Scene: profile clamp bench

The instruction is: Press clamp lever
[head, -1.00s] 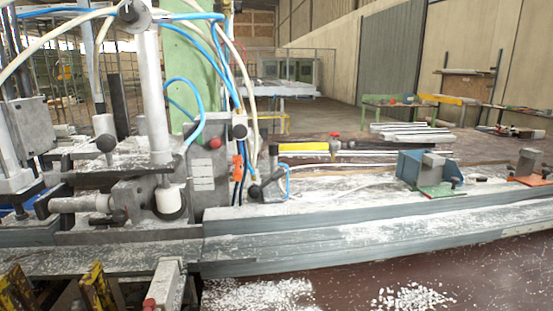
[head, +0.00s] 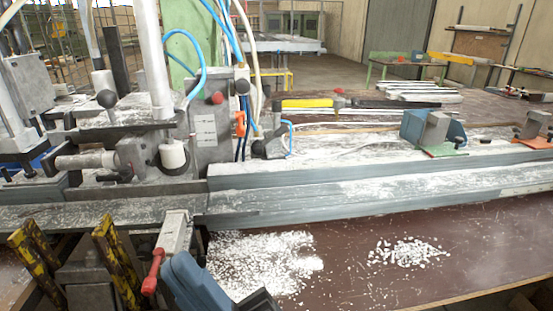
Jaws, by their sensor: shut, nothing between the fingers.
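A small red-handled lever (head: 152,271) shows at the lower left, beside a grey-white metal block (head: 175,232) at the bench's front. Another clamp-like unit, blue and grey (head: 427,128), stands on a green base at the right on the bench. The frames do not show which of these carries the task's lever. My gripper cannot be made out in the head view. A blue and dark angular part (head: 192,282) is cut off by the bottom edge; I cannot tell what it belongs to.
A long grey profile (head: 330,195) runs across the bench. The machine with a white cylinder (head: 152,60) and hoses stands at the left. Yellow-black brackets (head: 115,255) are at the lower left. White chips (head: 265,265) lie on the brown surface, which is otherwise clear at right.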

